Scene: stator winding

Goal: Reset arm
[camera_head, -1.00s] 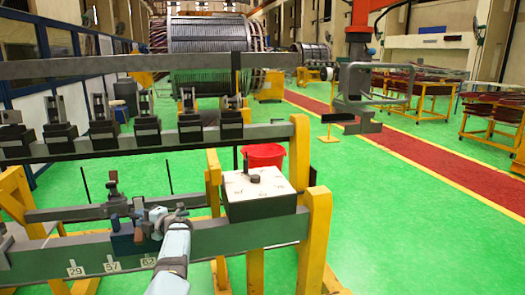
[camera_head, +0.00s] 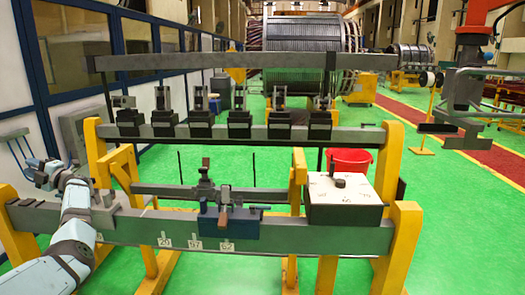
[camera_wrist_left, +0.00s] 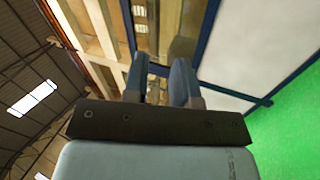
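My left arm comes in from the lower left in the head view, bends up over the left end of the front beam and reaches left. My left gripper (camera_head: 32,166) is small at its far end, clear of the bench. In the left wrist view its two dark fingers (camera_wrist_left: 160,84) stand apart with nothing between them. My right gripper does not show. A blue clamp block (camera_head: 230,222) with a dark lever tool sits on the grey front beam (camera_head: 310,236).
A white-topped box (camera_head: 343,191) stands at the beam's right end. Several black clamps (camera_head: 240,122) line the rear beam. Yellow posts (camera_head: 402,240) carry the frame. A red bucket (camera_head: 349,160) stands behind. Blue-framed panels (camera_head: 85,60) run along the left. Green floor is open at right.

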